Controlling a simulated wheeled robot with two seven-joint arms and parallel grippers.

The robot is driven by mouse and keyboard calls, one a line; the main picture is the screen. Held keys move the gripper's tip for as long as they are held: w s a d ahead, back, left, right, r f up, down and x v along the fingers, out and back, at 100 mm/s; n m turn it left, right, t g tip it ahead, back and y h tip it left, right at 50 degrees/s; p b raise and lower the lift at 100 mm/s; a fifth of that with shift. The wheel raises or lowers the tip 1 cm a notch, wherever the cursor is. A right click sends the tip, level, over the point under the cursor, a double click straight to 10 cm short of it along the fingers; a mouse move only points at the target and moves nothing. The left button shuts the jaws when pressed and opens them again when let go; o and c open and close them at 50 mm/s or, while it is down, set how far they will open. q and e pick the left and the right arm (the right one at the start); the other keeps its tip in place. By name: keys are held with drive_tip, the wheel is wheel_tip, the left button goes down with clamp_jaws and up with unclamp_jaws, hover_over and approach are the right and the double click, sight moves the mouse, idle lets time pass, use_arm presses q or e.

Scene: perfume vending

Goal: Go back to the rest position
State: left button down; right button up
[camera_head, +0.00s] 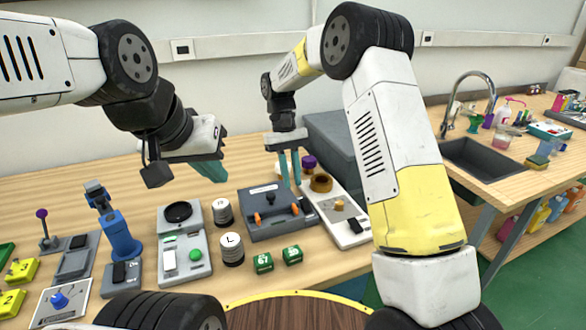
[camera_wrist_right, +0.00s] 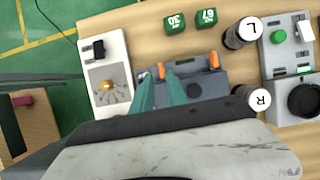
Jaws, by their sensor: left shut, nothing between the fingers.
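My left gripper (camera_head: 214,170) hangs in the air at the left of the head view, above the bench. It is shut and empty, its teal fingers seen from the side. My right gripper (camera_head: 291,181) points down over the dark grey device (camera_head: 268,223) with orange levers. Its two teal fingers show a narrow gap with nothing between them. The fingers (camera_wrist_right: 158,94) also show in the right wrist view, in front of the grey device. I cannot tell whether they touch anything.
The wooden bench (camera_head: 150,195) is crowded. Black-and-white cylinders (camera_head: 232,250), green cubes (camera_head: 292,255), a white scale-like device (camera_head: 345,222) and a blue stand (camera_head: 118,235) are around the grippers. A grey box (camera_head: 335,140) stands behind. A sink (camera_head: 485,160) is at the right.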

drive_tip(key=s+d+r+m+t+y, duration=0.35)
drive_tip(key=s+d+r+t, duration=0.35)
drive_tip(key=s+d+r, duration=0.75)
drive_tip(key=s+d+r+t, duration=0.1)
drive_tip(key=s+r+t, duration=0.1)
drive_tip(key=s, duration=0.6)
drive_tip(key=shift+s+d+t, duration=0.15)
drive_tip(key=shift+s+t, duration=0.05)
drive_tip(key=shift+t, duration=0.4)
